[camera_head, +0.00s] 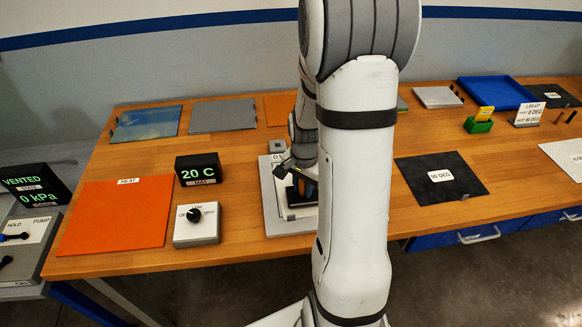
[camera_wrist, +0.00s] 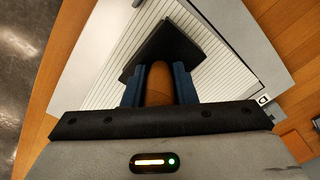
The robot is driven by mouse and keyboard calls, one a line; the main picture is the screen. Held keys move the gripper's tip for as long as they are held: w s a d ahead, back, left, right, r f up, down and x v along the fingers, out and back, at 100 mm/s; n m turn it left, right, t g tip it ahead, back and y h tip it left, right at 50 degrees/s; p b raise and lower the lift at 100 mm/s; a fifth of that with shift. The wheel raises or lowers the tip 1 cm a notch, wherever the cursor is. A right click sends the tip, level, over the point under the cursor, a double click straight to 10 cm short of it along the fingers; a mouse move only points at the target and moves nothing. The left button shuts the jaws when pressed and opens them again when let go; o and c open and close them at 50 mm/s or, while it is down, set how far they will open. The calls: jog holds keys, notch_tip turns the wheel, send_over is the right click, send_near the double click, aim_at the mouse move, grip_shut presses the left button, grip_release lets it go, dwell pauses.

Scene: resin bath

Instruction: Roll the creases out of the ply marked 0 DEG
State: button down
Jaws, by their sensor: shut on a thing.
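My gripper (camera_wrist: 158,88) is shut on a brown rounded piece (camera_wrist: 158,84), which looks like a tool's handle. A dark, flat-looking block (camera_wrist: 165,45) lies just beyond the fingertips; I cannot tell whether it is part of the held tool. Below is a pale plate (camera_wrist: 105,52) with a striped white face. In the head view my gripper (camera_head: 304,186) is low over this grey plate (camera_head: 276,222), largely hidden by my arm. No 0 DEG label on a ply is readable. A black ply (camera_head: 441,192) marked 90 DEG lies right of my arm.
An orange HEAT mat (camera_head: 115,225), a 20 C display (camera_head: 198,168) and a knob box (camera_head: 196,224) stand left. A lay-up card (camera_head: 528,115), green holder (camera_head: 478,125), blue tray (camera_head: 495,92) and another dark sheet (camera_head: 565,92) are right. Bare wood surrounds the black ply.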

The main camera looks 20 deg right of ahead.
aim_at(291, 196)
jog(key=shift+d, duration=0.15)
jog(key=shift+w+a, duration=0.2)
jog(key=shift+a, duration=0.7)
jog(key=shift+w+a, duration=0.15)
jog(key=shift+a, duration=0.75)
notch_tip(291, 196, up, 8)
jog(key=p, duration=0.5)
